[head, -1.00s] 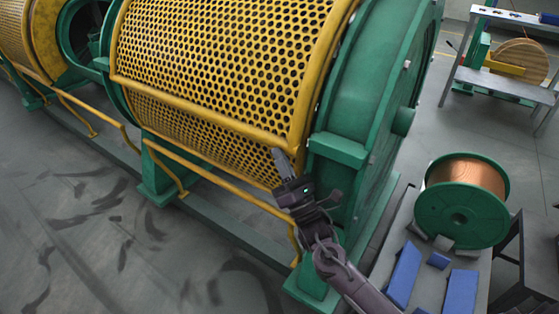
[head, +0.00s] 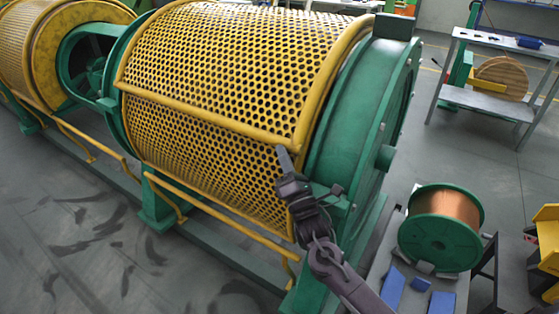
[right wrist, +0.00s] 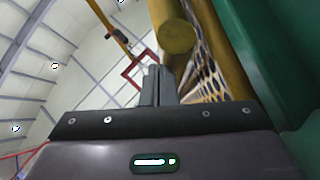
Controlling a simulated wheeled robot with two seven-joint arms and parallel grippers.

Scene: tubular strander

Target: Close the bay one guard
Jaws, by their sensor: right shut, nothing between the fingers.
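The bay one guard appears to be the yellow perforated cover (head: 235,70) curving over the green-framed drum bay in the head view. A yellow bar (head: 190,112) runs along its front, with more yellow mesh below it. My right gripper (head: 284,158) is shut and empty, at the bar's right end. In the right wrist view its fingers (right wrist: 158,86) point up just below the round end of the yellow bar (right wrist: 177,38); I cannot tell whether they touch. The mesh also shows in that view (right wrist: 208,70). My left gripper is not in view.
A green end housing (head: 365,110) and its bracket stand close right of my right gripper. A yellow rail (head: 225,210) runs low along the front. A copper wire spool (head: 447,208) and blue blocks are at the lower right. The left floor is clear.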

